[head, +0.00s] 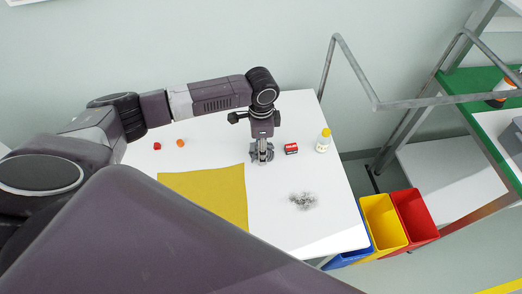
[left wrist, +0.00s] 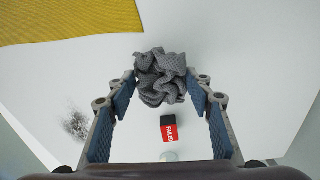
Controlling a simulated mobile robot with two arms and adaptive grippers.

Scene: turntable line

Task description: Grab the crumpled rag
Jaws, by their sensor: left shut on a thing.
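The crumpled rag (left wrist: 162,77) is a grey, bunched-up woven cloth. In the left wrist view it sits between the two blue-padded fingertips of my left gripper (head: 262,155). The gripper is shut on it and points down at the white table. In the head view the rag is mostly hidden by the fingers, with only bits of grey around the tips. I cannot tell whether the rag touches the table or is just above it. My right gripper is in neither view.
A mustard mat (head: 215,190) lies left of the gripper. A grey speckled patch (head: 303,201) lies nearer. Yellow (head: 383,222) and red (head: 414,214) bins are beyond the table's right edge.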

